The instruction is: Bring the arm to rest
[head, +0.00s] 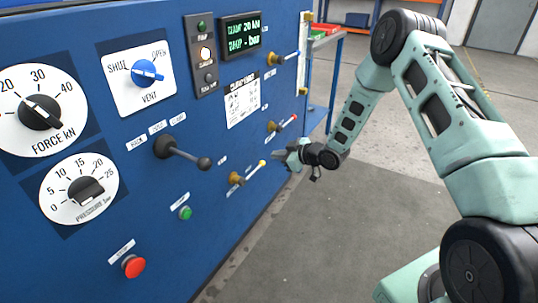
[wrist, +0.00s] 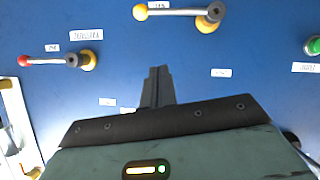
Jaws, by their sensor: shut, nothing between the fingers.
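My gripper (head: 280,158) is at the end of my bent arm, in front of the blue panel's right part. Its fingers are shut and empty in the wrist view (wrist: 157,82), with bare blue panel behind them. The gripper appears apart from the valve handles. A yellow-tipped valve lever (head: 247,174) is below and left of it in the head view and at the top of the wrist view (wrist: 180,12). A red-tipped lever (head: 282,124) is just above it in the head view and at left in the wrist view (wrist: 55,61).
The panel (head: 225,135) also carries a blue-tipped lever (head: 283,58), a black-knobbed lever (head: 185,152), dials, a red button (head: 133,266) and a green button (head: 185,213). A blue cart (head: 325,75) stands behind. The grey floor (head: 310,240) right of the panel is clear.

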